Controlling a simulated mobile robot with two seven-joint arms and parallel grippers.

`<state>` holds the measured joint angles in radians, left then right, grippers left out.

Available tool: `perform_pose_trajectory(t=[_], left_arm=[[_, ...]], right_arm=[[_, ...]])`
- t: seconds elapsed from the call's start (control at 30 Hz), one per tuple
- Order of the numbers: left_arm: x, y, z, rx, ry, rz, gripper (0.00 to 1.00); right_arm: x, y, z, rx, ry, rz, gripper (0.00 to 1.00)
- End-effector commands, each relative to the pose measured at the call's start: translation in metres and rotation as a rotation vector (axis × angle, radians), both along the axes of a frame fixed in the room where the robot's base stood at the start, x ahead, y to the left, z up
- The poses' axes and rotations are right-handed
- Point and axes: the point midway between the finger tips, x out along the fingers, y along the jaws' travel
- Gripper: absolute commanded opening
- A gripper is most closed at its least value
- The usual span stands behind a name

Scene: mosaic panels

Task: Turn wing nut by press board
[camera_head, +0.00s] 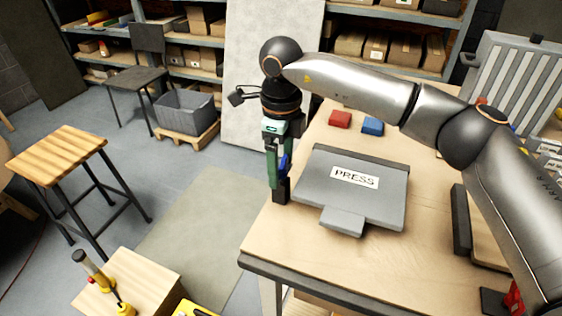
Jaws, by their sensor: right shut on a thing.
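The grey press board (312,190) lies on the wooden table, with a white PRESS label and a tab at its front. My right gripper (281,194) points down at the board's left edge, close beside it. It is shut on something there. A small blue part (285,161) shows beside its green fingers; I take it to be the wing nut, mostly hidden by the gripper. Its turn angle cannot be seen. My left gripper is not in view.
A red block (340,119) and a blue block (372,126) lie behind the board. The wooden table (330,255) is clear in front of it. A stool (58,155) and a low wooden box (130,285) stand left of the table.

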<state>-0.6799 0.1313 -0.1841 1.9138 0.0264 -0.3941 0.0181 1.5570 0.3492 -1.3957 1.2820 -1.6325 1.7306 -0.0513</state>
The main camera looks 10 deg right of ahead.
Motion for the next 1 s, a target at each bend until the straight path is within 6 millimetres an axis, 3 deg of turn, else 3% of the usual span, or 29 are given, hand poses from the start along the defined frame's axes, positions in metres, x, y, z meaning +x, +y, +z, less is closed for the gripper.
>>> perform_pose_trajectory(t=[0.03,0.33,0.67,1.0], left_arm=[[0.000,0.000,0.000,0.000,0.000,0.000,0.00],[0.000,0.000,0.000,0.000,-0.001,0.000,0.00],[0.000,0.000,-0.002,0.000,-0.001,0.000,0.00],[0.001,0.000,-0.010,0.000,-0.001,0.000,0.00]], right_arm=[[0.000,0.000,0.000,0.000,0.000,0.000,0.59],[0.000,0.000,0.001,0.001,-0.001,0.000,0.27],[0.000,0.000,0.000,0.001,-0.001,-0.049,0.27],[0.000,0.000,0.000,0.002,-0.001,-0.289,0.27]])
